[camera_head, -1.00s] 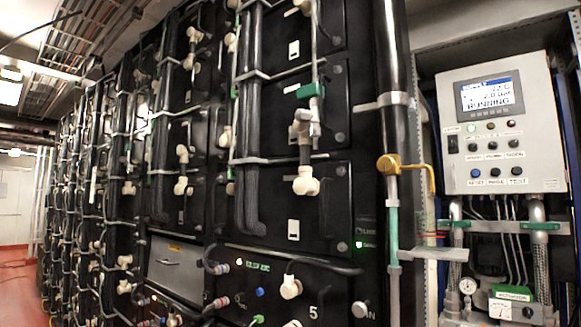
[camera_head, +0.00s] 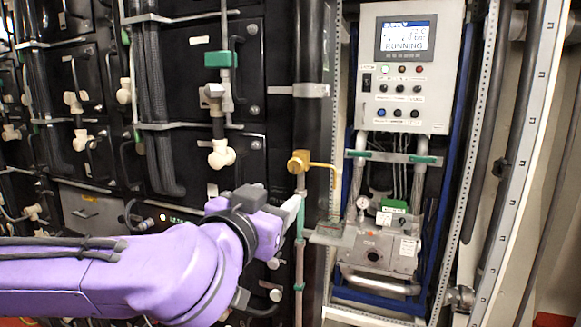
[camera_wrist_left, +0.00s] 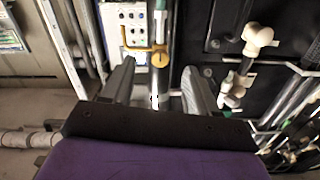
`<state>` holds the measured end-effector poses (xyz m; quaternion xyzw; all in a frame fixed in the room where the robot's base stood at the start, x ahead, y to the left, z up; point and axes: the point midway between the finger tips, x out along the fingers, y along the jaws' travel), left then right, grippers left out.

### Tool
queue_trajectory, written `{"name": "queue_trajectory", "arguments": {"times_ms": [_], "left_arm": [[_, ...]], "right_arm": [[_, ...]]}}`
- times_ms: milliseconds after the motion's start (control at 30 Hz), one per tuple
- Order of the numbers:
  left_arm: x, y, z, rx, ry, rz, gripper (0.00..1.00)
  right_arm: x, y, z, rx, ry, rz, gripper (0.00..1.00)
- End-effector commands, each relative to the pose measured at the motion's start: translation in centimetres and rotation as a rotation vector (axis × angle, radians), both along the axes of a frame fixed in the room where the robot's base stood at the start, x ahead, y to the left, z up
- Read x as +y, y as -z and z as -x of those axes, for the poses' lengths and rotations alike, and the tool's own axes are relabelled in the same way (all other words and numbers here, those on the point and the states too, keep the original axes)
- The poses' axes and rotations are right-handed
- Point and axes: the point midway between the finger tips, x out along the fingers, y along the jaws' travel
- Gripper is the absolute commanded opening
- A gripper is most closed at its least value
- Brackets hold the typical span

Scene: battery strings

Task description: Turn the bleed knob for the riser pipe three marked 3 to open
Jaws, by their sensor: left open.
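A brass-yellow fitting (camera_head: 300,163) with a thin yellow side pipe sits on a slim vertical riser pipe (camera_head: 299,262) in the head view. The fitting also shows in the left wrist view (camera_wrist_left: 158,58), beyond the fingertips. I cannot make out a 3 mark or tell for sure which part is the bleed knob. My left gripper (camera_head: 296,213) is just below the fitting, partly hidden by its own wrist. In the left wrist view its fingers (camera_wrist_left: 158,80) are apart and empty, one on each side of the riser pipe's line. My right gripper is not in view.
Black battery racks (camera_head: 207,75) with white elbow fittings stand behind and left of my arm. A grey control panel (camera_head: 410,65) reading RUNNING hangs to the right, above a metal box (camera_head: 383,245). A perforated upright (camera_head: 490,165) stands further right.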

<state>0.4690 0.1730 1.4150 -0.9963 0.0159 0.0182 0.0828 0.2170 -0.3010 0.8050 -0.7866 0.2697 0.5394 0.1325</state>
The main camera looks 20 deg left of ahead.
Motion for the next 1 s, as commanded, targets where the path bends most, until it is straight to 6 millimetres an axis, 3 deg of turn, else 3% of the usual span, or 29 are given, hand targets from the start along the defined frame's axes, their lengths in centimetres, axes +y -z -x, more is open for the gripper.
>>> {"name": "queue_trajectory", "arguments": {"times_ms": [33,167,600,967,1000], "left_arm": [[0.2,-1.9,0.6,-0.025,0.004,-0.01,0.59],[0.2,-3.0,0.3,-0.045,0.007,-0.031,0.59],[0.0,-2.8,-8.5,-0.04,0.006,-0.03,0.59],[-0.1,-2.7,-9.5,-0.043,0.006,-0.029,0.59],[-0.1,-2.7,-9.5,-0.043,0.006,-0.029,0.49]], "right_arm": [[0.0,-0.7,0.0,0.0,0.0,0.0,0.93],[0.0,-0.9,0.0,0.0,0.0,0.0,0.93],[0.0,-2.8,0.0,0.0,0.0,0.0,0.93],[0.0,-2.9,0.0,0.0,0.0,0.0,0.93],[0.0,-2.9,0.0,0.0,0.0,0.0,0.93]]}}
